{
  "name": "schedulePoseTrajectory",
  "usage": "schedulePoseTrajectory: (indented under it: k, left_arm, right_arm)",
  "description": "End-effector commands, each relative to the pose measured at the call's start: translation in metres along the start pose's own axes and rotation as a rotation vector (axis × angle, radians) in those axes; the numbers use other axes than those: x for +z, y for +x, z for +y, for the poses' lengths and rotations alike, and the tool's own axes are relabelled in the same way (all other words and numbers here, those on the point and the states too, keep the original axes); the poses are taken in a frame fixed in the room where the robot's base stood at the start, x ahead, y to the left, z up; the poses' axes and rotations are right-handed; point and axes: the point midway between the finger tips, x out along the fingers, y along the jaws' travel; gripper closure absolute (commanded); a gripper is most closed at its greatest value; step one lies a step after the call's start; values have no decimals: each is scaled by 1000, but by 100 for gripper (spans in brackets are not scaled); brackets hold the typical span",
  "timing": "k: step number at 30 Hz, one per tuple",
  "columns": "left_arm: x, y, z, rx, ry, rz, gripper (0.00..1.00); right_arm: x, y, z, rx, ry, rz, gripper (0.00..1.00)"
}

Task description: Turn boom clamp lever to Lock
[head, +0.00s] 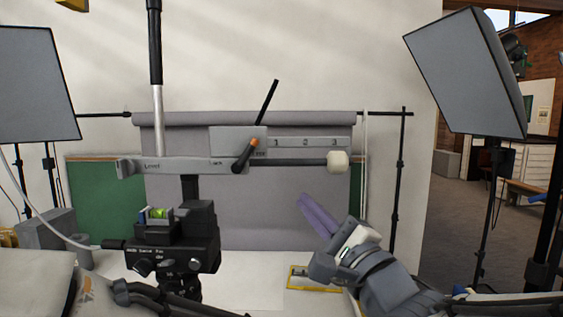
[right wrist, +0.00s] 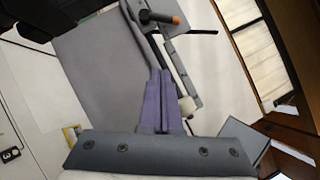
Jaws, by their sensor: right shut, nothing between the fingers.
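The boom clamp lever (head: 245,156) is a short black handle with an orange end, on the front of a grey clamp plate (head: 228,138). It slants, with its orange end up and to the right. Small lettering beside it is too small to read surely. In the right wrist view the lever (right wrist: 160,18) shows near the top, beyond my fingertips. My right gripper (head: 304,199) has purple fingers, shut and empty, below and to the right of the lever and apart from it. The fingers also show in the right wrist view (right wrist: 159,74). My left gripper is not in view.
A black tripod head (head: 185,240) stands at left. A softbox (head: 465,75) hangs at upper right.

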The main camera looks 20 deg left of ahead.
Motion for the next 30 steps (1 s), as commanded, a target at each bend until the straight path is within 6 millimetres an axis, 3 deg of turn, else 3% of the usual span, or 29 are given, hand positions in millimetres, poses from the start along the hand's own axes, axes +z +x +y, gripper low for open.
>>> schedulePoseTrajectory:
  k: [8,20,24,30]
  left_arm:
    - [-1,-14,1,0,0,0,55]
    - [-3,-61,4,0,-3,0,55]
    - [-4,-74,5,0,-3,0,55]
    - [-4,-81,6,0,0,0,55]
  right_arm:
    - [12,25,-10,-28,60,-39,100]
    - [18,108,-14,-28,60,-38,100]
    - [34,120,-14,-27,59,-39,100]
    - [42,128,-13,-28,58,-38,100]
